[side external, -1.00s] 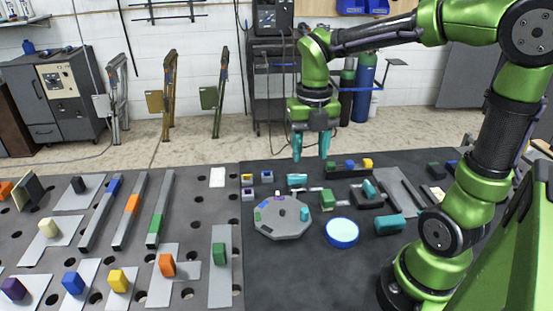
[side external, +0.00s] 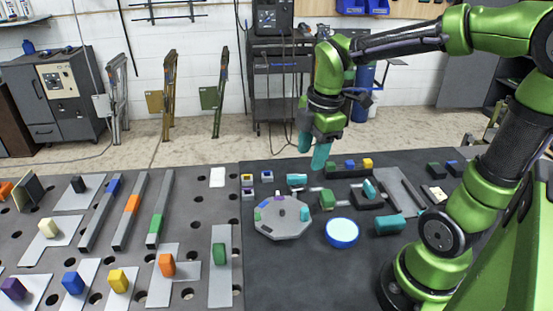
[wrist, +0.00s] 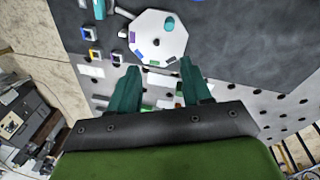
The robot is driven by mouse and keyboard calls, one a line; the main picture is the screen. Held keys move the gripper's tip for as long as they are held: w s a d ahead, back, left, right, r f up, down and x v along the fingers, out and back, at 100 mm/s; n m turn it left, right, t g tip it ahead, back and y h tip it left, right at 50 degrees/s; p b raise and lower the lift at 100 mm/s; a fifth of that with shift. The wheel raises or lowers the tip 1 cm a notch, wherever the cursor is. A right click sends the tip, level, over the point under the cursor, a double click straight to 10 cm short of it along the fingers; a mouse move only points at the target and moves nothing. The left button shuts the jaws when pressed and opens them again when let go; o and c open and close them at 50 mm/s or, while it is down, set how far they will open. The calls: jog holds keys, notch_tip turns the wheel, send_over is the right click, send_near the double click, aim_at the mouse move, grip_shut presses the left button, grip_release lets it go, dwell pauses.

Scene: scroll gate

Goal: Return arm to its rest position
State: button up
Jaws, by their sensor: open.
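My gripper (side external: 312,150) hangs in the air above the back part of the dark mat, its teal fingers pointing down and empty. In the wrist view the two fingers (wrist: 158,85) stand well apart with nothing between them. The grey octagonal plate (side external: 283,226) with small coloured pieces lies on the mat, below and in front of the gripper. It also shows in the wrist view (wrist: 158,48), beyond the fingertips.
The perforated grey table (side external: 195,290) at left bears sliders (side external: 128,215) and coloured blocks. Space around the raised gripper is clear.

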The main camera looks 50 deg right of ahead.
jog(key=s+a+r+m+t+y, duration=0.1)
jog(key=s+a+m+t, duration=0.1)
jog(key=m, duration=0.6)
jog(key=s+a+r+m+t+y, duration=0.1)
jog(key=s+a+r+m+t, duration=0.1)
jog(key=m, duration=0.6)
jog(key=shift+s+a+r+m+t, duration=0.3)
jog(key=shift+s+a+m+t, duration=0.1)
jog(key=shift+s+a+t, duration=0.3)
jog(key=shift+s+d, duration=0.1)
jog(key=shift+d, duration=0.05)
jog(key=shift+c, duration=0.3)
